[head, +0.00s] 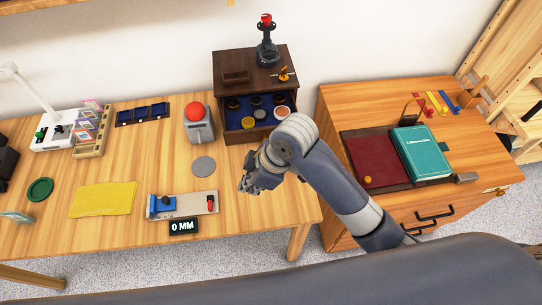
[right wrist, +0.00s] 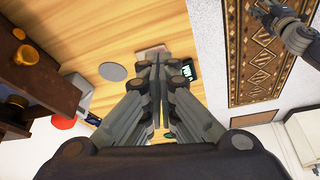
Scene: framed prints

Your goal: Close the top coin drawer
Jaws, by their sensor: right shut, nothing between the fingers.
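The dark brown coin cabinet (head: 248,66) stands at the back of the wooden desk. Its top drawer (head: 238,137) is pulled out toward the front and shows a blue lining with several round coins (head: 261,113) in it. My right gripper (head: 246,186) is over the desk, in front of and apart from the drawer. Its fingers are together and empty, as the right wrist view (right wrist: 155,78) also shows. The cabinet's brown wood (right wrist: 42,75) is at the left of that view. A grey gripper-like part, apparently my left gripper (right wrist: 268,15), shows at its upper right; its jaws are unclear.
A red-domed device (head: 194,118) stands left of the drawer, with a grey disc (head: 203,166) in front. A gauge block (head: 182,205) lies left of my right gripper. A side cabinet (head: 345,100) with books stands right. A joystick (head: 267,45) tops the coin cabinet.

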